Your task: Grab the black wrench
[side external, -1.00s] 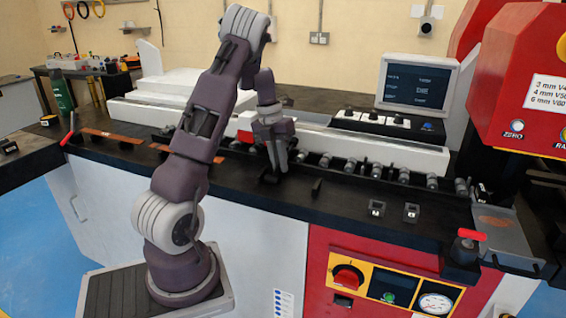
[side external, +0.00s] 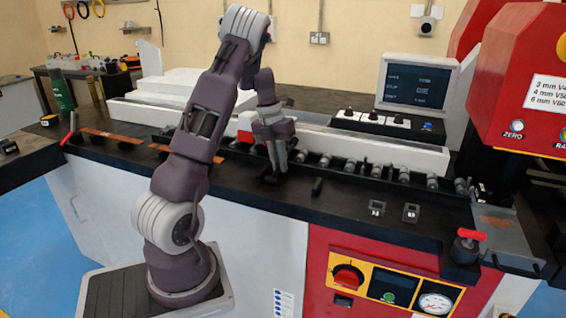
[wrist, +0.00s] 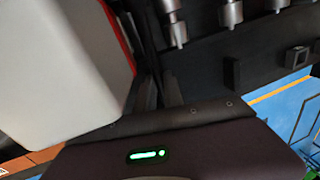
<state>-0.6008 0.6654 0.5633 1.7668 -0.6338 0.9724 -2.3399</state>
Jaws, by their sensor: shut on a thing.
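My gripper (side external: 270,177) points down at the black bench top, in front of the row of grey rollers. In the wrist view its dark fingers (wrist: 160,92) are close together, shut on a dark, narrow thing that I take to be the black wrench (wrist: 153,50). Its outline blends into the fingers and the black bench, so its full shape and ends are not clear. In the side view the fingers hide most of it, and I cannot tell whether it is clear of the surface.
Grey rollers (side external: 404,175) line the bench to the right. A red-handled clamp (side external: 467,243) is at the front right. Copper bars (side external: 112,136) lie left.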

